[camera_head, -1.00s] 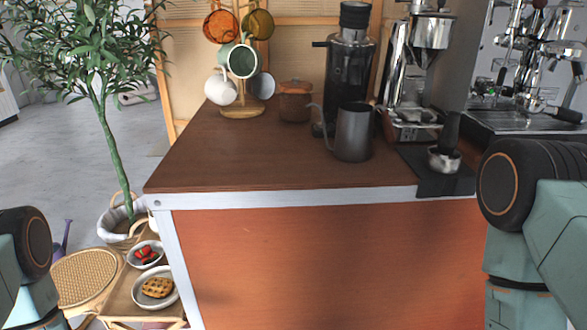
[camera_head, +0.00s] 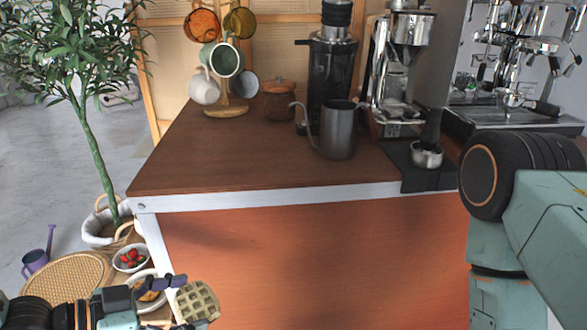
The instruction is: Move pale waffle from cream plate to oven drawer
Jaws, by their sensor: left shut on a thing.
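The pale waffle (camera_head: 199,303) is a light, greenish-beige grid piece at the lower left of the head view. My left gripper (camera_head: 181,296) comes in from the left and is shut on it, holding it in the air in front of the counter's left front corner. A light plate (camera_head: 165,312) lies behind the gripper, partly hidden. A browner waffle (camera_head: 149,292) shows on that plate. The oven drawer is not visible. My right arm is at the right, with its gripper out of view.
A bowl of strawberries (camera_head: 131,259) stands behind the plate, near a wicker stool (camera_head: 68,278). The brown counter (camera_head: 230,160) carries a mug rack (camera_head: 226,110), a grey kettle (camera_head: 338,132) and a grinder (camera_head: 404,75). The counter's middle left is clear.

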